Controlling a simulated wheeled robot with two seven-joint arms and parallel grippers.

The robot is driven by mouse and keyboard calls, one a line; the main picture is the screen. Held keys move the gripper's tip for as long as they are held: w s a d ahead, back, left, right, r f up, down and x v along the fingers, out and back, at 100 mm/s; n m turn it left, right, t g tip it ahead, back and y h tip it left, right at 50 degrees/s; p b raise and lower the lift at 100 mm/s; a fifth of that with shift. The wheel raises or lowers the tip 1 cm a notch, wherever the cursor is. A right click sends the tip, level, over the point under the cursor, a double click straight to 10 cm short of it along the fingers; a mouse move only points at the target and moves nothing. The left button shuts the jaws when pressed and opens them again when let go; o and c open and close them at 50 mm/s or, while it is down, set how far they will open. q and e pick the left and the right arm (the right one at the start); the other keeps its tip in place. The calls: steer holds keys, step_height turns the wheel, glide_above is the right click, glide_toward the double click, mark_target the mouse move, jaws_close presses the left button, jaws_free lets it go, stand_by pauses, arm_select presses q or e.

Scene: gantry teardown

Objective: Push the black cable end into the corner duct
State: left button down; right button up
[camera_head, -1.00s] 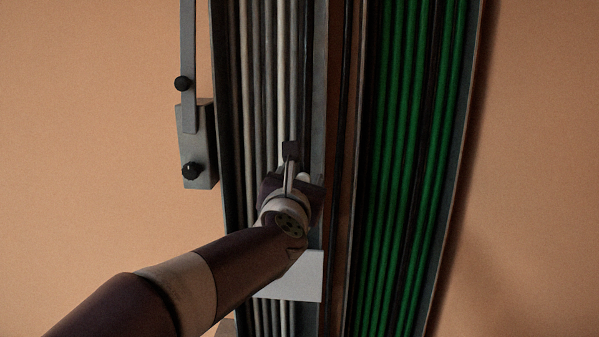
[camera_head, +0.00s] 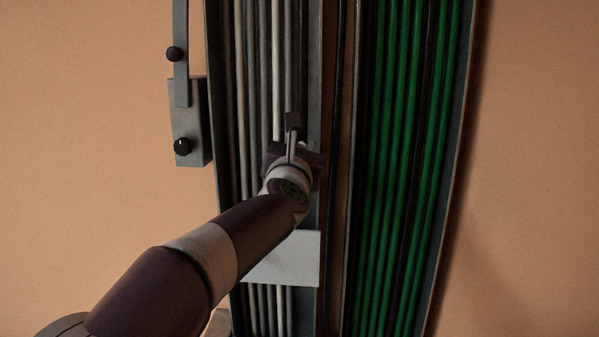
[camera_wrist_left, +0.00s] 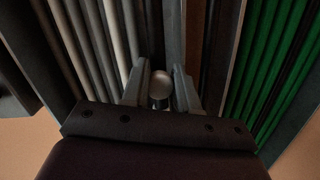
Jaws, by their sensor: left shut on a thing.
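My left gripper (camera_head: 293,155) is over the right side of the left duct, which holds grey and white cables. In the left wrist view its two fingers (camera_wrist_left: 160,92) are on either side of a small rounded grey end (camera_wrist_left: 160,82). The gripper is shut on this piece, which I take to be the black cable end, though its colour looks grey here. A dark cable (camera_head: 304,50) runs along the duct's right side above the gripper. Which channel is the corner duct is not clear. My right gripper is not in view.
A brown channel (camera_head: 331,200) with a dark line is just right of the gripper. Beyond it a wide duct holds several green cables (camera_head: 412,120). A pale plate (camera_head: 285,262) crosses the left duct below the gripper. A grey box (camera_head: 186,125) with black knobs is at the left.

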arm_select(q)
steer(key=shift+w+f, duration=0.15)
steer(key=c, duration=0.9)
jaws_free()
steer(key=shift+o, duration=0.2)
steer(key=shift+s, duration=0.4)
steer(key=s+f+b, duration=0.1)
steer(key=s+b, duration=0.3)
steer(key=s, duration=0.8)
steer(key=shift+a+f+b, duration=0.25)
steer(key=shift+a+b, duration=0.05)
steer(key=shift+b, duration=0.1)
